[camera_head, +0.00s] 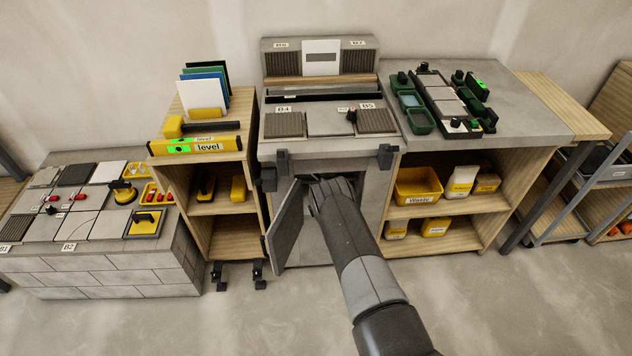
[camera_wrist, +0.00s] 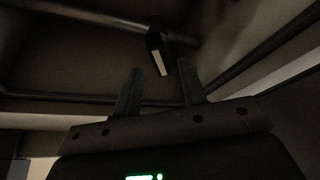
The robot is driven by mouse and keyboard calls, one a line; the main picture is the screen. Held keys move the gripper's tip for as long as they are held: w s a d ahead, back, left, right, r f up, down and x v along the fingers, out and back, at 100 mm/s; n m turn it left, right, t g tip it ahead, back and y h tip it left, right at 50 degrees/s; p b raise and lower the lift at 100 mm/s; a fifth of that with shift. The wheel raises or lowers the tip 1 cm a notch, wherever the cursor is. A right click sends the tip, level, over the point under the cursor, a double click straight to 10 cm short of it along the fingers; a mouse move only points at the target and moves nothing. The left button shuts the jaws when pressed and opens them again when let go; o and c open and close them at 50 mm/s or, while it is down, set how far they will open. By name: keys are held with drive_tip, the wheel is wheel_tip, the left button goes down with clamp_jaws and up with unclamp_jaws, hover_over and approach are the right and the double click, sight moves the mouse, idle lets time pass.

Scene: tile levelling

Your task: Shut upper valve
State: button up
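My gripper (camera_wrist: 161,84) is inside the dark cabinet; its two fingers stand apart with nothing between them. Just beyond the fingertips is a small dark valve handle (camera_wrist: 158,48) with a pale patch, by a horizontal pipe (camera_wrist: 75,14). A gap seems to remain between handle and fingers. I cannot tell whether this is the upper valve or which way it is turned. In the head view my arm reaches into the grey cabinet (camera_head: 372,205), and its front door (camera_head: 286,226) stands open to the left. The arm and cabinet hide the gripper and valves there.
A second pipe (camera_wrist: 285,48) slants along the right of the wrist view. Wooden shelves with yellow boxes (camera_head: 417,186) stand right of the cabinet. A wooden cart with a yellow level (camera_head: 197,146) stands left. The floor in front is clear.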

drive_tip(key=v, duration=0.7)
drive_tip(key=shift+s, duration=0.3)
drive_tip(key=shift+f, duration=0.15)
drive_tip(key=x, duration=1)
drive_tip(key=shift+w+d, duration=0.15)
drive_tip(key=shift+w, duration=0.15)
drive_tip(key=shift+c, duration=0.6)
clamp_jaws()
